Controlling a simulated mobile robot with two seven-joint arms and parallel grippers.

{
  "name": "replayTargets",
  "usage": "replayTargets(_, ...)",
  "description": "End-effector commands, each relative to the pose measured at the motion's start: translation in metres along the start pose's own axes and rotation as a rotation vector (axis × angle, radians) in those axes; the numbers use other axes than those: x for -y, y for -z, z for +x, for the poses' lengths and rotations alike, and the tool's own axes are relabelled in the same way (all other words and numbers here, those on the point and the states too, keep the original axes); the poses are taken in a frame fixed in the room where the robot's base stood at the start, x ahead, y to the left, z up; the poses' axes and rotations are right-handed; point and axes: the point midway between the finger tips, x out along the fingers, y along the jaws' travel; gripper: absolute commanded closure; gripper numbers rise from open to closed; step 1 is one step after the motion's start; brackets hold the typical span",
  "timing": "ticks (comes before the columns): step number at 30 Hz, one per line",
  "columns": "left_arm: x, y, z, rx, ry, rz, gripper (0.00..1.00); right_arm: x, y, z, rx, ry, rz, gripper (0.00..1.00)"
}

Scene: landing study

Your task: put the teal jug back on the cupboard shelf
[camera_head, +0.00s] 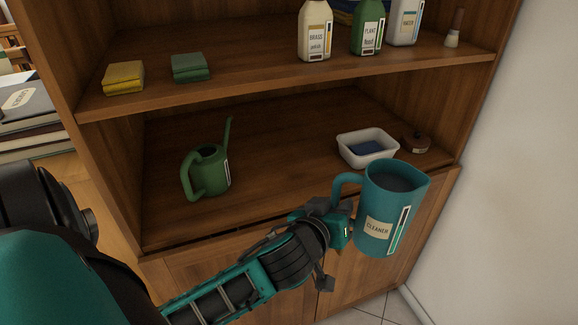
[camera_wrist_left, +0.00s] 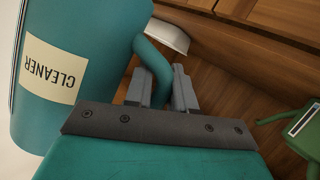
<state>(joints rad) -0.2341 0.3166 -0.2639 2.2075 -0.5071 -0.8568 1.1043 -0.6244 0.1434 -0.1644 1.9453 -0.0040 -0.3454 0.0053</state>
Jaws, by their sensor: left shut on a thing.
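The teal jug (camera_head: 388,210) with a "CLEANER" label is held upright in front of the right part of the cupboard's lower shelf (camera_head: 275,165). My left gripper (camera_head: 338,208) is shut on the jug's handle, on its left side. In the left wrist view, the jug (camera_wrist_left: 85,35) fills the left side and its handle passes between the fingers (camera_wrist_left: 163,90). The jug overlaps the shelf's front edge in the head view; how far it stands off is hard to tell. My right gripper is not in view.
On the lower shelf stand a green watering can (camera_head: 207,172) at left, a white tub (camera_head: 366,148) with a blue item, and a small brown object (camera_head: 416,143). The shelf's middle is clear.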

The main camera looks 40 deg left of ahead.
Motion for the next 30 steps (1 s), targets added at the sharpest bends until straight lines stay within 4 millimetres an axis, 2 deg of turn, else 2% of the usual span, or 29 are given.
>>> replayTargets(1,0.012,0.009,0.017,-0.034,0.054,-0.03,1.0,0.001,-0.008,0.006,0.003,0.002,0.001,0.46)
replayTargets(6,0.057,0.042,0.058,-0.117,0.287,-0.116,1.0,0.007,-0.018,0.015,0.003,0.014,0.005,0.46)
replayTargets(12,0.102,0.079,0.084,-0.213,0.558,-0.213,1.0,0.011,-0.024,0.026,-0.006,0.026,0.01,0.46)
replayTargets(21,0.149,0.117,0.093,-0.355,0.961,-0.351,1.0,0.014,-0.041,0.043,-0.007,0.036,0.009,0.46)
replayTargets(26,0.158,0.129,0.088,-0.426,1.168,-0.423,1.0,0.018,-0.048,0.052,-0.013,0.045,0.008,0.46)
replayTargets(30,0.154,0.135,0.081,-0.478,1.316,-0.473,1.0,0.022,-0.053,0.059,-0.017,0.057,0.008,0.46)
